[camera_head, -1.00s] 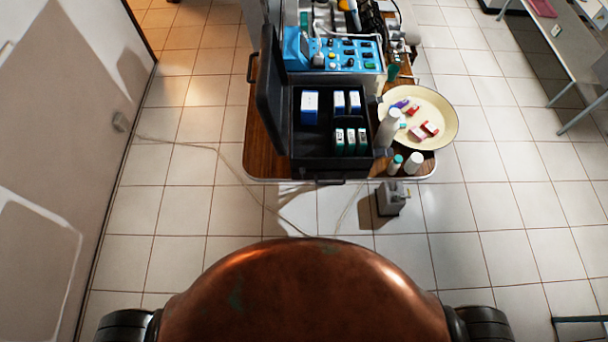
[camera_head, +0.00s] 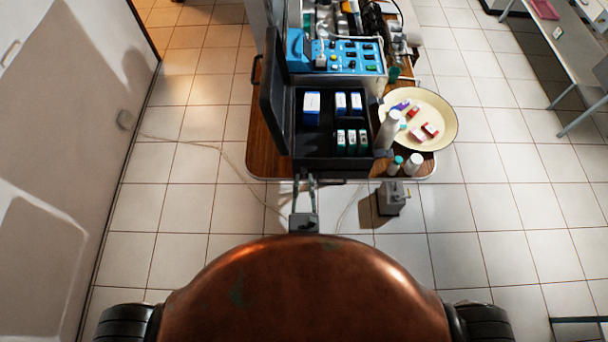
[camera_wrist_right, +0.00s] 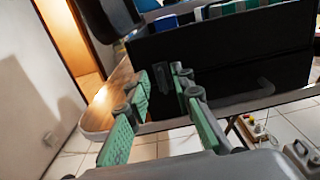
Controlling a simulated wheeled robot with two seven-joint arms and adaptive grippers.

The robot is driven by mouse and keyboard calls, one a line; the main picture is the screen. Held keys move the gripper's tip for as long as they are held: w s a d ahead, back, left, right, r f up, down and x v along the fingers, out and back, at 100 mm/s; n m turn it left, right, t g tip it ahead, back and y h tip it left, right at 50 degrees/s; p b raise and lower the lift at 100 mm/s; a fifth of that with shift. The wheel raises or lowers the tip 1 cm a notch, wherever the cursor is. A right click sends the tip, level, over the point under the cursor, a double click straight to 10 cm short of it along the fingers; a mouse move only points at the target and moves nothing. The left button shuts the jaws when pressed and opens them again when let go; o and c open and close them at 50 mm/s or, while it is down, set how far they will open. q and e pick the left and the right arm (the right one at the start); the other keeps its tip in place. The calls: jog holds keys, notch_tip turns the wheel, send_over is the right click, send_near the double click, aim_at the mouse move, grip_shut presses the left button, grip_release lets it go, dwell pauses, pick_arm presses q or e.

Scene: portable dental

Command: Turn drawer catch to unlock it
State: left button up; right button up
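The black case (camera_head: 325,164) stands open on the wooden table, its front wall facing me. In the right wrist view its dark front (camera_wrist_right: 225,60) fills the upper right, with a handle (camera_wrist_right: 240,98) low on it. My right gripper (camera_head: 304,181) is at the case's front edge, left of the handle. In the right wrist view its two green-padded fingers (camera_wrist_right: 160,86) are apart, tips close to the front's left part. A small dark piece shows near the fingertips; I cannot tell whether it is the catch or whether they touch it. My left gripper is not in view.
The wooden table (camera_head: 266,150) has a rounded pale edge. A cream plate (camera_head: 446,128) with small items and white bottles (camera_head: 413,164) stand right of the case. A blue control unit (camera_head: 350,56) is behind it. A grey device (camera_head: 391,198) sits on the floor.

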jog(key=shift+w, duration=1.45)
jog(key=shift+c, duration=0.2)
grip_shut()
